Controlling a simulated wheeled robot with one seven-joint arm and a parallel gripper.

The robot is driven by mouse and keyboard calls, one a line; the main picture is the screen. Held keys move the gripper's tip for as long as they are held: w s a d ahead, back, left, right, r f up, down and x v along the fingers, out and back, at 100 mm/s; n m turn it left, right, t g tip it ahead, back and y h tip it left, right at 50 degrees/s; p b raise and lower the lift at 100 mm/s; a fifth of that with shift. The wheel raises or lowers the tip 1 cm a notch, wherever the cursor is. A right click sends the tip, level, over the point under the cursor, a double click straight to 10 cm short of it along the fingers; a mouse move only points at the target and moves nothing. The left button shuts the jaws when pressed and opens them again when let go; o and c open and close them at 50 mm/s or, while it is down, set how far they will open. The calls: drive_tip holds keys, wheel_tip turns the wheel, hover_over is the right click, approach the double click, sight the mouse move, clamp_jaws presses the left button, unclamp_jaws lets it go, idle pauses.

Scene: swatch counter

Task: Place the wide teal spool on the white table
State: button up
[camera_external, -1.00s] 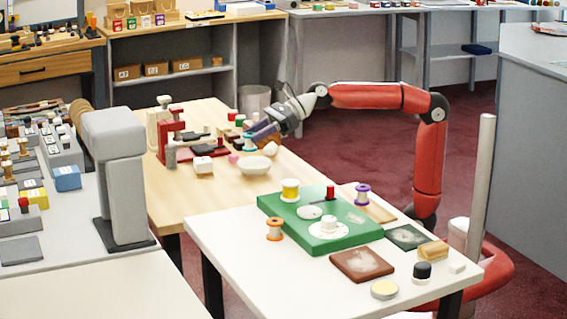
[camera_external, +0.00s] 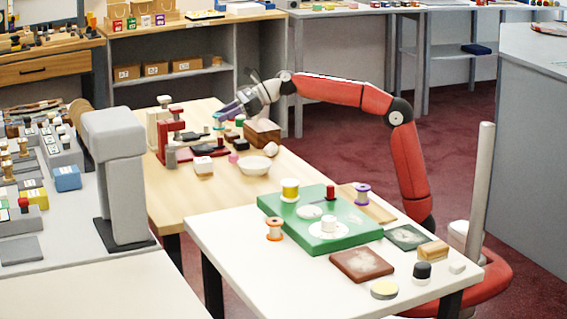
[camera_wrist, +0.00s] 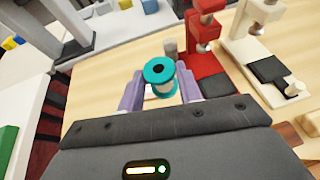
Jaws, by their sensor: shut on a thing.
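The teal spool (camera_wrist: 160,70) is between the two purple fingers of my gripper (camera_wrist: 160,88) in the wrist view, its round holed flange facing the camera. In the external view my gripper (camera_external: 228,111) is shut on the teal spool (camera_external: 218,121), which is small and partly hidden, above the far part of the wooden table. The white table (camera_external: 235,255) stands in the foreground, well away from my gripper.
A green board (camera_external: 275,206) on the white table bears several things, including a yellow spool (camera_external: 290,189). An orange spool (camera_external: 274,228) and a purple spool (camera_external: 362,195) stand nearby. The white table's front left is clear. A red press (camera_external: 172,140) stands near my gripper.

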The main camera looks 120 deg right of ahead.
sight(227, 164)
wheel_tip(227, 164, down, 12)
drive_tip(key=b, duration=0.3)
drive_tip(key=shift+r+b, duration=0.25)
drive_tip(key=shift+b, duration=0.15)
drive_tip(key=shift+f, duration=0.1)
drive_tip(key=o, duration=0.6)
drive_tip(key=shift+f, duration=0.1)
drive_tip(key=o, duration=0.4)
drive_tip(key=shift+o, duration=0.2)
drive_tip(key=shift+r, duration=0.3)
drive_tip(key=v, duration=1)
drive_tip(key=shift+s+a, duration=0.1)
drive_tip(key=shift+s, duration=0.2)
drive_tip(key=shift+o, duration=0.4)
drive_tip(key=shift+s+a+r, duration=0.1)
drive_tip(key=shift+s+r, duration=0.15)
drive_tip(key=shift+s, duration=0.4)
